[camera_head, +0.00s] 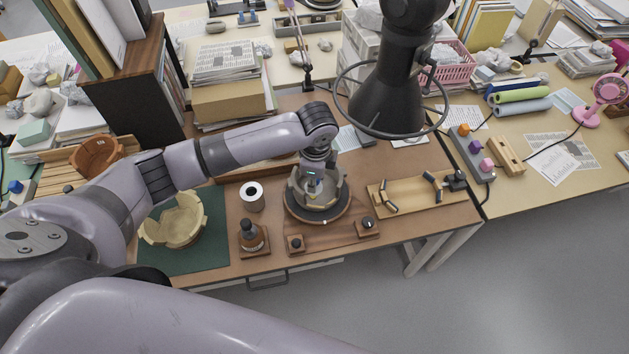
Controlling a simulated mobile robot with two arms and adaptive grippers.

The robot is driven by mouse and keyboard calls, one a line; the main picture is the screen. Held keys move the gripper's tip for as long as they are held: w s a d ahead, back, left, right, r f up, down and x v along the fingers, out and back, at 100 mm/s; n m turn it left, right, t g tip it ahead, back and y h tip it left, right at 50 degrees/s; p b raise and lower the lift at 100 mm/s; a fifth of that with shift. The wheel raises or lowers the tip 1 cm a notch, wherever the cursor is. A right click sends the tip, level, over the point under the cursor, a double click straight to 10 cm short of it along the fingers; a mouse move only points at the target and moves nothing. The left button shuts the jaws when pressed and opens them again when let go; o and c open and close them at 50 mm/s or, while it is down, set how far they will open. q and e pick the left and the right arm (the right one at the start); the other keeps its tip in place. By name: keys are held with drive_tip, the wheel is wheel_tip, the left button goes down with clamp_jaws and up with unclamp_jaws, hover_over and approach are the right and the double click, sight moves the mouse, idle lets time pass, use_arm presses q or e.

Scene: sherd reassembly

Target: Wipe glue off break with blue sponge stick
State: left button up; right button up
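A pale, broken-rimmed vessel (334,188) stands on a round dark turntable (300,213) in the middle of the bench. My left arm reaches in from the left, and its gripper (314,186) points down into the vessel's opening. A small blue patch shows at the gripper. I cannot tell whether it is the blue sponge stick or part of the gripper. The fingertips are too small and hidden to judge. The break and any glue on it cannot be made out. A large pale sherd (175,224) lies on a green mat (212,255) to the left. My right gripper is out of view.
A dark bottle (249,236) in a wooden holder and a white roll (252,196) stand left of the turntable. A tray (405,205) with black-ended pieces lies right. A black ringed fixture (386,95) hangs behind the vessel. A dark shelf (135,95) stands back left.

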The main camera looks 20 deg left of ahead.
use_arm(q)
drive_tip(key=m, duration=0.6)
drive_tip(key=shift+m, duration=0.4)
drive_tip(key=shift+w+a+f, duration=0.1)
drive_tip(key=shift+w+f, duration=0.05)
drive_tip(key=shift+f, duration=0.6)
drive_tip(key=shift+w+a+f, duration=0.1)
drive_tip(key=shift+w+f, duration=0.05)
drive_tip(key=shift+f, duration=0.6)
drive_tip(key=shift+w+a+f, duration=0.1)
drive_tip(key=shift+w+f, duration=0.05)
drive_tip(key=shift+f, duration=0.6)
drive_tip(key=shift+w+a+f+b, duration=0.1)
drive_tip(key=shift+w+f+b, duration=0.05)
drive_tip(key=shift+f+b, duration=0.45)
drive_tip(key=shift+w+f+b, duration=0.1)
drive_tip(key=shift+f+b, duration=0.35)
drive_tip(key=shift+f, duration=0.25)
drive_tip(key=shift+w+d+f+b, duration=0.75)
drive_tip(key=shift+w+d+b, duration=1.2)
drive_tip(key=shift+d+b, duration=0.55)
wheel_tip(320, 180, up, 8)
drive_tip(key=s+d+p, duration=0.1)
drive_tip(key=p, duration=0.6)
drive_tip(key=shift+s+r, duration=0.2)
drive_tip(key=shift+s, duration=0.1)
